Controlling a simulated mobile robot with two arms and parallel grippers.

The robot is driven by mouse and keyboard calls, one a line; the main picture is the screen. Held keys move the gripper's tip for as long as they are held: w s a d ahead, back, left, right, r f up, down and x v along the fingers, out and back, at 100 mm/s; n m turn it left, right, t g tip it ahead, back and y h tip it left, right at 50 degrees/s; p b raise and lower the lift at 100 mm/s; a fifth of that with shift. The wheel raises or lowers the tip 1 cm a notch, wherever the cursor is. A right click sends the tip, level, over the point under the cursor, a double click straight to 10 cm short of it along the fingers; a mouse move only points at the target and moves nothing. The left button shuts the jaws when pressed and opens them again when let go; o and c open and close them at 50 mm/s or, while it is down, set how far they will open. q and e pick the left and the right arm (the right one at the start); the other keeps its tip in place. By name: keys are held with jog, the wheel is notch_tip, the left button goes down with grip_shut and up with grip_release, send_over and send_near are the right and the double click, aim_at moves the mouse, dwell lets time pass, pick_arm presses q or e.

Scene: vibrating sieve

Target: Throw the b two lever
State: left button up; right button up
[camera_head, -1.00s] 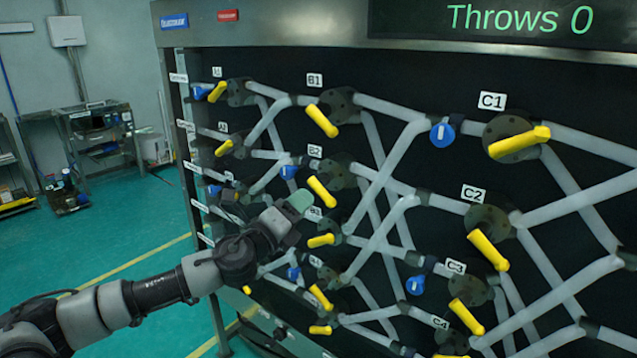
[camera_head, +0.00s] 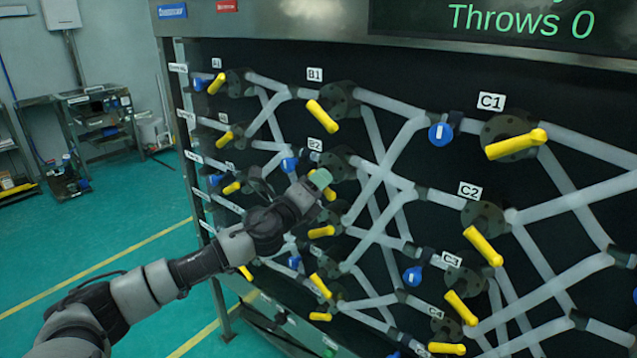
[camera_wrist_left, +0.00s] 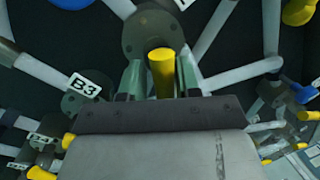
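The B2 lever is a yellow handle below the B2 label (camera_head: 315,144) in the head view. It is mostly hidden there by my left gripper (camera_head: 320,181), and a bit of yellow (camera_head: 330,194) shows beside the fingers. In the left wrist view a yellow lever (camera_wrist_left: 161,72) hangs from a dark round hub and stands between the two green fingers of my left gripper (camera_wrist_left: 160,78). The fingers are apart, with a gap showing on each side of the lever. My right gripper is not in view.
Other yellow levers surround this one: B1 (camera_head: 322,116) above, another (camera_head: 321,232) below, and C2 (camera_head: 483,246) to the right. A blue handle (camera_head: 290,164) sits close on the left. Grey pipes cross the dark panel. The B3 label (camera_wrist_left: 85,87) shows in the wrist view.

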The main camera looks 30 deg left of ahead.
pick_arm(q)
jog(key=shift+r, duration=0.1)
jog(key=shift+c, duration=1.1)
